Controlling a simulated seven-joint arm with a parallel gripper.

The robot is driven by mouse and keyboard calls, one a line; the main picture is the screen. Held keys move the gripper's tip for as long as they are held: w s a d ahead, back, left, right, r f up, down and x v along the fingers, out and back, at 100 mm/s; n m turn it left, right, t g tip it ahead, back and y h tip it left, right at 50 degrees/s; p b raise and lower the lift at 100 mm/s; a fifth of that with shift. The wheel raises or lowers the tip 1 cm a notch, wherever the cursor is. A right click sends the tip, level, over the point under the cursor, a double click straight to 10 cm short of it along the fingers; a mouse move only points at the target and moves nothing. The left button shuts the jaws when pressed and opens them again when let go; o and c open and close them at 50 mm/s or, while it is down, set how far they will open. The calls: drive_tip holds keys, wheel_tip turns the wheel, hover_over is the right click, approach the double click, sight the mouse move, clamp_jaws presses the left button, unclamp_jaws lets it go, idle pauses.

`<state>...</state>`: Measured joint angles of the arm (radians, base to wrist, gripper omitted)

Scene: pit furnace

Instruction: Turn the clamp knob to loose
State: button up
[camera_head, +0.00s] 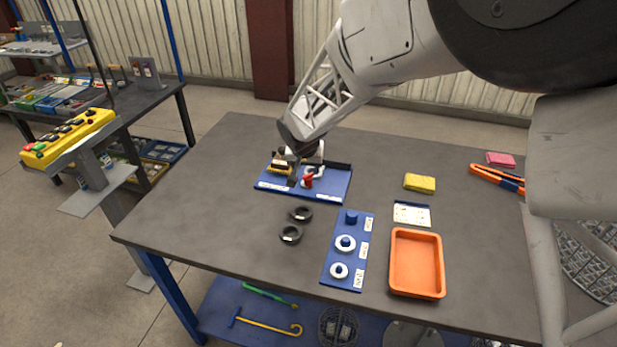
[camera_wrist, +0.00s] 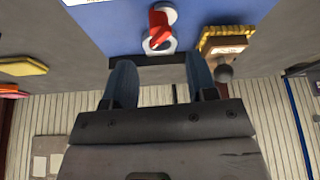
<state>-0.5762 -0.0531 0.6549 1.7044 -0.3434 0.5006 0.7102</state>
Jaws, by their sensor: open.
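A red knob (camera_head: 308,180), which looks like the clamp knob, sits on a pale round base on the blue board (camera_head: 335,188). In the wrist view the red knob (camera_wrist: 158,30) is at the top centre, just beyond my fingertips. My gripper (camera_wrist: 160,70) is open, with its two dark blue fingers apart and nothing between them. In the head view my gripper (camera_head: 298,156) is low over the back of the board, partly hidden by my wrist.
Two black rings (camera_head: 300,213) lie in front of the board. The table's left part is clear.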

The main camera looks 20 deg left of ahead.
sight(308, 176)
drive_tip(key=shift+x, duration=3.85)
